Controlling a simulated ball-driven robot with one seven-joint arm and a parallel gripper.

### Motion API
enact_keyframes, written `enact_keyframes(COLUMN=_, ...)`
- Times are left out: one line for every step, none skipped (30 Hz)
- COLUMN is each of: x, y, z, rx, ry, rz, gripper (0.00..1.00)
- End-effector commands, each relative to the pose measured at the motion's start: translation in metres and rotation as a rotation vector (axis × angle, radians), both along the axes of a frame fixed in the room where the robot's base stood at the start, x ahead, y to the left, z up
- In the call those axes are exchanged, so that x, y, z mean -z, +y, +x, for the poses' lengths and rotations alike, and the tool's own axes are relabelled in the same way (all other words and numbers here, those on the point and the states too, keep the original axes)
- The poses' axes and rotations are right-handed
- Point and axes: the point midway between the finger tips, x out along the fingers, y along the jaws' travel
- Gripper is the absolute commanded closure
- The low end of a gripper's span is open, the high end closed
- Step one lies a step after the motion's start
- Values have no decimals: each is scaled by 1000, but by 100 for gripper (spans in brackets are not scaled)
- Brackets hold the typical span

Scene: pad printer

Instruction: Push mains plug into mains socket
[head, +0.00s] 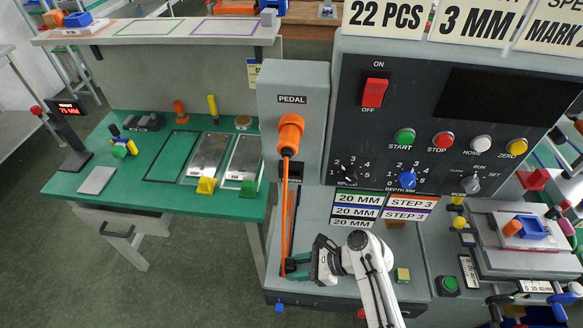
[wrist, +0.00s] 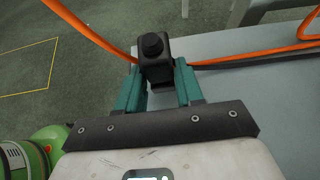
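A black plug-like block (wrist: 154,62) with a round knob on its face sits between the teal fingers of my gripper (wrist: 160,85) in the wrist view. The fingers appear to close on both its sides. In the head view my gripper (head: 296,266) is low at the left front of the grey machine base, and the dark plug (head: 289,265) shows at its fingertips. An orange cable (head: 285,215) runs from there up to an orange connector (head: 290,135) under the PEDAL label. I cannot make out the mains socket for certain; a dark fitting (head: 297,172) is partly hidden below the connector.
The control panel (head: 440,125) with a red switch and knobs rises behind my arm. A green table (head: 90,185) with trays stands left. A yellow-topped block (head: 402,275) lies right of my arm. In the wrist view, orange cable (wrist: 235,61) crosses the grey surface (wrist: 250,90).

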Motion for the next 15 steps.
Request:
enact_keyframes(x=0, y=0, z=0, rx=0, ry=0, rz=0, gripper=74)
enact_keyframes(x=0, y=0, z=0, rx=0, ry=0, rz=0, gripper=76)
enact_keyframes(x=0, y=0, z=0, rx=0, ry=0, rz=0, gripper=80)
enact_keyframes(x=0, y=0, z=0, rx=0, ry=0, rz=0, gripper=83)
enact_keyframes(x=0, y=0, z=0, rx=0, ry=0, rz=0, gripper=86)
enact_keyframes(x=0, y=0, z=0, rx=0, ry=0, rz=0, gripper=90)
enact_keyframes(x=0, y=0, z=0, rx=0, ry=0, rz=0, gripper=93)
enact_keyframes(x=0, y=0, z=0, rx=0, ry=0, rz=0, gripper=96)
enact_keyframes(x=0, y=0, z=0, rx=0, ry=0, rz=0, gripper=99)
enact_keyframes(x=0, y=0, z=0, rx=0, ry=0, rz=0, gripper=100)
enact_keyframes(x=0, y=0, z=0, rx=0, ry=0, rz=0, gripper=100)
enact_keyframes(x=0, y=0, z=0, rx=0, ry=0, rz=0, gripper=100)
enact_keyframes(x=0, y=0, z=0, rx=0, ry=0, rz=0, gripper=100)
enact_keyframes(x=-1, y=0, z=0, rx=0, ry=0, rz=0, gripper=100)
enact_keyframes(x=-1, y=0, z=0, rx=0, ry=0, rz=0, gripper=100)
